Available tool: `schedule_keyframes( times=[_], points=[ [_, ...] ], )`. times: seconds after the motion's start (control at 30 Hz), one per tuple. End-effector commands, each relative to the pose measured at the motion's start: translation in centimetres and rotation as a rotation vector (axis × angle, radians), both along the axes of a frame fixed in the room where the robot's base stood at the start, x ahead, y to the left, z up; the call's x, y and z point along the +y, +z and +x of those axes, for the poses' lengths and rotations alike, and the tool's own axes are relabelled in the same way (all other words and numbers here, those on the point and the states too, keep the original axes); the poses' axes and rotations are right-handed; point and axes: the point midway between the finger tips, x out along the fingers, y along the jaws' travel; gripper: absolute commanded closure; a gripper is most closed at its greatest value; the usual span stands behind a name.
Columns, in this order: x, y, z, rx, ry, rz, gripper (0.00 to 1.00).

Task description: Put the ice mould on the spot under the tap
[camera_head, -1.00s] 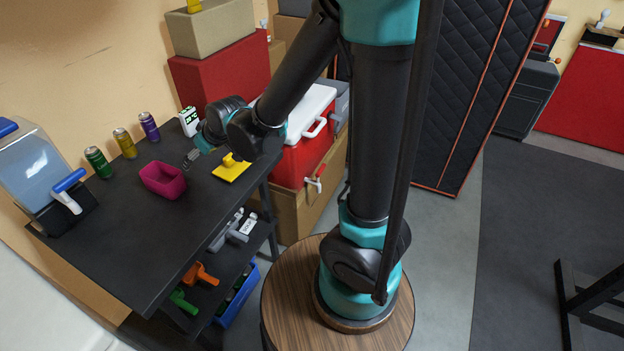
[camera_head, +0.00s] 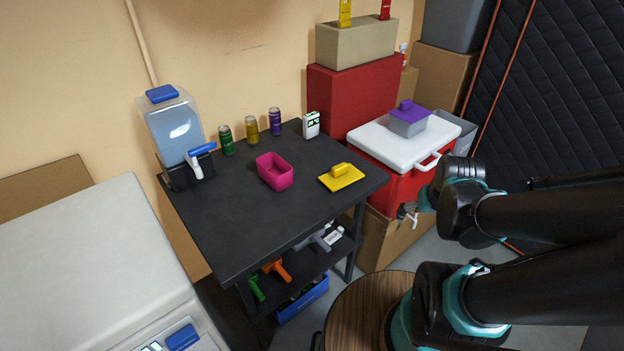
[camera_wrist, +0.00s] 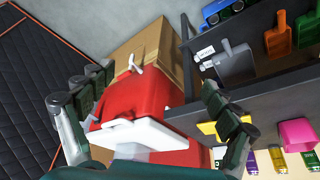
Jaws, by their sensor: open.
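A magenta open-topped box (camera_head: 275,172), which looks like the ice mould, stands upright on the black table (camera_head: 262,222); it also shows at the right edge of the wrist view (camera_wrist: 297,133). A clear water dispenser (camera_head: 172,126) with a blue lid stands at the table's back left. Its white tap (camera_head: 195,168) with a blue lever points forward. The spot directly under the tap is hard to make out. My gripper (camera_head: 408,211) is by the front of the red cooler, apart from the magenta box. In the wrist view its fingers (camera_wrist: 156,90) are spread with nothing between them.
A yellow lid-like piece (camera_head: 341,177) lies right of the magenta box. A red cooler (camera_head: 392,182) carries a grey box with purple top (camera_head: 408,118). The table's front half is clear.

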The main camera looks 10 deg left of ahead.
Motion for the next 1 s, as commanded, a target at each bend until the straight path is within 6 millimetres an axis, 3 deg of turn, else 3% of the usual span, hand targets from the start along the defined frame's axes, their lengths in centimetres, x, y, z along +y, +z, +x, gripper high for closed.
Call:
schedule_keyframes(
  times=[0.17, 0.37, 0.5, 0.7, 0.8, 1.0],
  points=[
    [3.9, 1.5, 3.7, -0.055, 0.132, 0.013, 0.11],
    [13.3, 4.0, 9.2, -0.165, 0.378, 0.049, 0.11],
    [21.1, 5.6, 11.5, -0.241, 0.546, 0.084, 0.11],
    [31.6, 7.1, 12.2, -0.333, 0.74, 0.139, 0.11],
    [35.0, 7.6, 11.9, -0.362, 0.8, 0.16, 0.11],
    [37.8, 7.7, 11.7, -0.385, 0.844, 0.175, 0.11]
  ],
)
